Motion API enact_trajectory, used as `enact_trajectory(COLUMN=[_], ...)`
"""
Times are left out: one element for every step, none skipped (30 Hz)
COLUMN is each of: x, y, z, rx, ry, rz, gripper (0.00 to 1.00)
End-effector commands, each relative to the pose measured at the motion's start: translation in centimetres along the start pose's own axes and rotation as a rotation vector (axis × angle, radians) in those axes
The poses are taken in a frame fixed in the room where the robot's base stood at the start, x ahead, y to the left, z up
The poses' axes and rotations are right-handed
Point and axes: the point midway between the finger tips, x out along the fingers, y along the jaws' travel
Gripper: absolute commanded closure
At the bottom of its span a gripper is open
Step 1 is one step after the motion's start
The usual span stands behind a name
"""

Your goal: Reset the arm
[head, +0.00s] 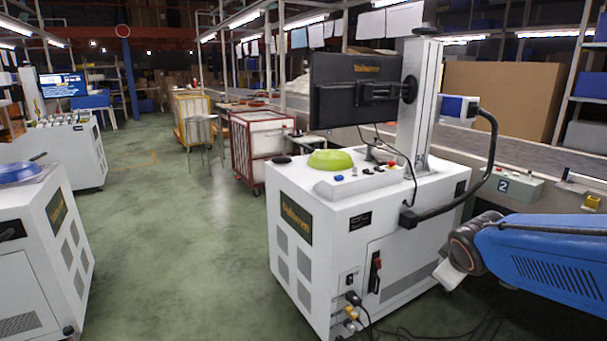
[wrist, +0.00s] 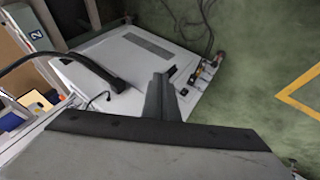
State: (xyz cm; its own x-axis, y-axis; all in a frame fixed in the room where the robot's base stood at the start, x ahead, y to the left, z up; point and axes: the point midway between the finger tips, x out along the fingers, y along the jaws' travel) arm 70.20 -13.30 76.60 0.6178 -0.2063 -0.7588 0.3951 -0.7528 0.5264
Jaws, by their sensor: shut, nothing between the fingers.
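My blue arm (head: 545,255) reaches in from the right edge in the head view. In the wrist view my gripper (wrist: 162,76) shows as dark fingers held together, with nothing between them. It points toward the white machine cabinet (wrist: 140,50), apart from it as far as I can tell. The fingers cannot be made out in the head view.
A conveyor (head: 540,150) runs behind the cabinet. A black cable arm (head: 465,200) sticks out at the cabinet's right side. Green floor (head: 170,240) lies clear between the cabinets.

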Motion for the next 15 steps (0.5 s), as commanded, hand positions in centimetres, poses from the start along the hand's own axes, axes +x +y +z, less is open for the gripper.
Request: enact_trajectory(x=[-1.4,-2.1,-3.0,-3.7,-4.4,-5.3,-6.0,-6.6,-7.5,-8.2,-8.8,-9.6,-10.2,-10.8,-11.4], y=[-0.6,-1.0,-1.7,-2.2,-2.7,-3.5,-4.1,-4.7,-5.5,-6.2,-6.9,-7.8,-8.5,-9.1,-9.9], z=[0.9,1.4,2.2,2.8,3.3,4.1,4.6,5.1,5.8,6.3,6.9,7.5,7.9,8.3,8.8], rx=[0.053,0.089,0.134,0.169,0.202,0.247,0.279,0.313,0.355,0.386,0.416,0.456,0.483,0.509,0.539], ry=[-0.010,-0.020,-0.033,-0.042,-0.050,-0.062,-0.070,-0.079,-0.090,-0.099,-0.108,-0.120,-0.127,-0.134,-0.143], rz=[-0.009,-0.018,-0.031,-0.042,-0.053,-0.068,-0.081,-0.094,-0.112,-0.127,-0.142,-0.162,-0.177,-0.191,-0.210], gripper=[1.00,1.00,1.00,1.00,1.00,1.00,1.00,1.00,1.00,1.00,1.00,1.00,1.00,1.00,1.00])
